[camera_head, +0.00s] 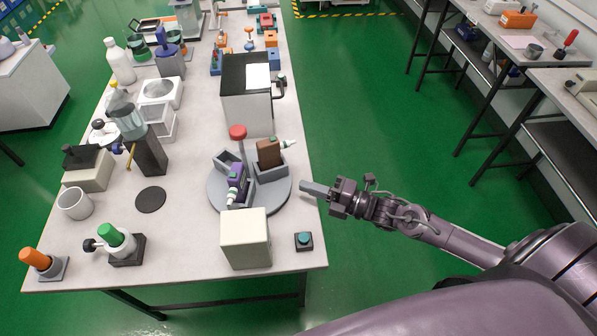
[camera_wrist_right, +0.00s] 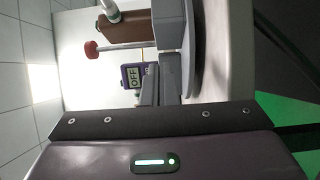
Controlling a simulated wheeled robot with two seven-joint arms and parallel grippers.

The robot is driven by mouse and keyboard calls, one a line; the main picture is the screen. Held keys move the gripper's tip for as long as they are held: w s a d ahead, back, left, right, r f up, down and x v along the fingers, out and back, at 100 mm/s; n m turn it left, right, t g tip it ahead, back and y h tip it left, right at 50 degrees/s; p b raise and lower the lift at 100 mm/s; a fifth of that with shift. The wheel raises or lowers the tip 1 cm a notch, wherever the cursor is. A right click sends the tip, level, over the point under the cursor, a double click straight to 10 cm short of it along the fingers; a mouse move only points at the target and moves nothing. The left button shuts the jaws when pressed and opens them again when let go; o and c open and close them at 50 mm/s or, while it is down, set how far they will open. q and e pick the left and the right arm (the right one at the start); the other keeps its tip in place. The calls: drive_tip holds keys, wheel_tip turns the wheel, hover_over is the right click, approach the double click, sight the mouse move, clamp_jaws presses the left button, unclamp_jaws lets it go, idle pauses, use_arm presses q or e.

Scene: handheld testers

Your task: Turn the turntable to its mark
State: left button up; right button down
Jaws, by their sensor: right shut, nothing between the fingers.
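The turntable (camera_head: 279,201) is a round grey disc near the table's right edge. It carries grey holders with a purple handheld tester (camera_head: 236,181) and a brown one (camera_head: 269,153). In the right wrist view, the purple tester (camera_wrist_right: 133,76) shows a screen reading OFF, and the brown one (camera_wrist_right: 124,29) is above it. A post with a red knob (camera_head: 237,132) rises at the turntable's far side. I cannot make out the mark. My right gripper (camera_head: 305,187) is shut and empty, just right of the disc at the table edge. My left gripper is out of view.
A cream box (camera_head: 246,240) stands close in front of the turntable, with a teal button (camera_head: 304,240) to its right. A large white-and-black machine (camera_head: 247,100) stands behind it. A dark pad (camera_head: 151,200) lies left. Open floor lies right of the table.

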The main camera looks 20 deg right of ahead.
sight(283, 169)
drive_tip(key=w, duration=0.2)
drive_tip(key=w+a, duration=0.1)
drive_tip(key=shift+w, duration=0.4)
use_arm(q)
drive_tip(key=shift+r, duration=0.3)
use_arm(e)
drive_tip(key=shift+w, duration=0.65)
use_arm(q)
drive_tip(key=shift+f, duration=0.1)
use_arm(e)
drive_tip(key=shift+f, duration=0.1)
